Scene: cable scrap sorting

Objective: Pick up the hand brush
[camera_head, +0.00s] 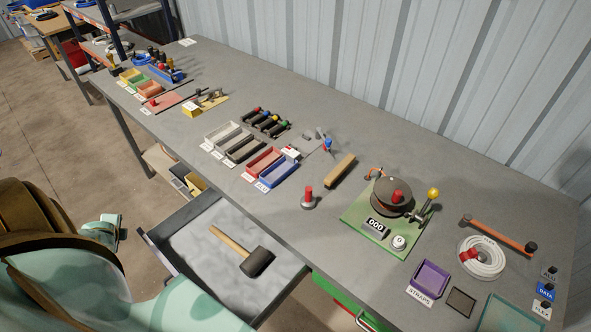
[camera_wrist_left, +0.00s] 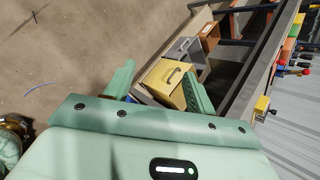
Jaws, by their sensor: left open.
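The hand brush appears to be the tan wooden bar (camera_head: 341,170) lying on the grey workbench in the head view, left of the green board with the reel. Its bristles cannot be made out clearly. My left gripper (camera_head: 112,233) is at the left of the head view, over the floor in front of the bench and well away from the brush. In the left wrist view its two fingers (camera_wrist_left: 158,88) stand apart with nothing held between them. The brush does not show in that view. My right gripper is not in view.
An open drawer (camera_head: 202,220) holding a mallet (camera_head: 243,251) juts out from the bench (camera_head: 330,222) front. A red-topped post (camera_head: 308,198) stands near the brush. Small bins (camera_head: 264,162) lie to its left, and the green board (camera_head: 353,214) to its right. A corrugated wall rises behind.

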